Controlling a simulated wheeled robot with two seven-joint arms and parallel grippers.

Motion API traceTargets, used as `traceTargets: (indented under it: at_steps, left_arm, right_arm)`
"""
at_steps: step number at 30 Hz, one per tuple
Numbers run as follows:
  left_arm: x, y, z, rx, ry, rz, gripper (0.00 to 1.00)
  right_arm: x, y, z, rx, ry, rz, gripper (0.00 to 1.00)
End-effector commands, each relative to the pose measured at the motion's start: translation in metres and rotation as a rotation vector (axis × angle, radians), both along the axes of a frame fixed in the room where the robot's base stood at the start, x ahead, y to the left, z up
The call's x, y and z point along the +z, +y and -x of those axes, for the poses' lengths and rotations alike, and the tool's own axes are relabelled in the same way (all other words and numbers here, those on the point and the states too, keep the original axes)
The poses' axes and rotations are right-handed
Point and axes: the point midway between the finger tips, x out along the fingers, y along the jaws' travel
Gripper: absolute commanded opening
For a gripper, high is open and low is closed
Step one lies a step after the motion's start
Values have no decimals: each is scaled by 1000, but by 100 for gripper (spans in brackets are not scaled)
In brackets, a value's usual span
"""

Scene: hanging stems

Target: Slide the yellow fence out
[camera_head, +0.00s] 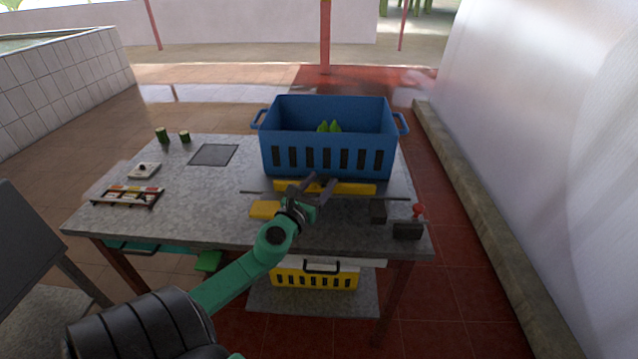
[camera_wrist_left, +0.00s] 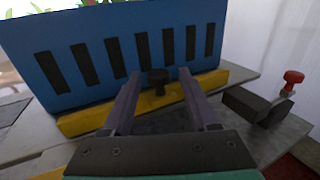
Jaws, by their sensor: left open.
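The yellow fence (camera_head: 355,188) is a low yellow bar along the front foot of the blue crate on the table. In the left wrist view the fence (camera_wrist_left: 85,121) runs across below the crate's slotted wall, with a black knob (camera_wrist_left: 158,82) at its middle. My left gripper (camera_head: 312,184) is in front of the fence and hides its middle in the head view. In the left wrist view its two fingers (camera_wrist_left: 158,74) are open, one to each side of the knob in the picture. I cannot tell how far the tips are from the knob.
The blue crate (camera_head: 330,131) holds green things. A yellow block (camera_head: 264,209) lies left of my gripper. A dark block (camera_head: 407,230) with a red knob (camera_head: 418,210) stands at the right corner. A yellow crate (camera_head: 315,281) sits below.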

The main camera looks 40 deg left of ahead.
Motion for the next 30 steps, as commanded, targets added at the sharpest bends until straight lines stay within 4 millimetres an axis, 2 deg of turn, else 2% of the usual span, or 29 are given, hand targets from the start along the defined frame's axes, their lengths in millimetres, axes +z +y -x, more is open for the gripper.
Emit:
traceTargets:
  at_steps: [10, 14, 20, 24, 30]
  left_arm:
    - [0, 1, 1, 3, 0, 0, 68]
    - [-3, -3, 13, 2, 2, 1, 68]
    - [-6, -15, 59, 3, 5, 2, 68]
    - [-10, -25, 98, 5, 4, 2, 68]
    - [-7, -34, 135, 5, 1, 1, 68]
  right_arm:
    - [-1, 11, -1, -3, -2, -15, 0]
    - [-4, 11, 0, -3, -1, -15, 0]
    - [-19, 9, 1, -1, 2, -12, 0]
    - [-41, 7, 2, 0, 4, -8, 0]
    - [-66, 5, 3, 0, 4, -6, 0]
